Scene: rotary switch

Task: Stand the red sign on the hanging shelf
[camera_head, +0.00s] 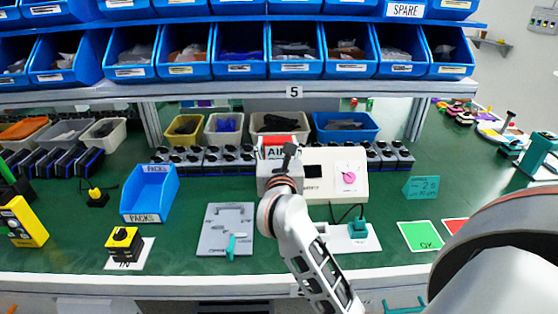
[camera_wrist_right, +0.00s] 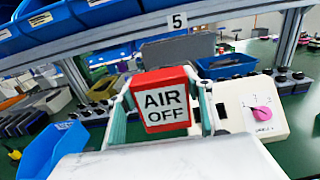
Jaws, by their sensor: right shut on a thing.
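The red sign (camera_head: 277,142) has a white panel that reads AIR OFF in the right wrist view (camera_wrist_right: 164,100). My right gripper (camera_head: 279,160) is shut on it, with one finger at each side of the sign in the wrist view. The sign is upright with its text facing my wrist camera, above the green bench (camera_head: 390,200). In the head view the gripper hides its lower part. A small shelf (camera_head: 492,42) hangs on the wall at the far upper right, seemingly with a small item on it. My left gripper is not in view.
A rack shelf marked 5 (camera_head: 294,92) with blue bins crosses above the bench. A white box with a pink knob (camera_head: 349,178) stands right of the gripper. Small bins (camera_head: 345,125) stand behind. A blue PACKS bin (camera_head: 150,192) and a grey plate (camera_head: 226,228) are left.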

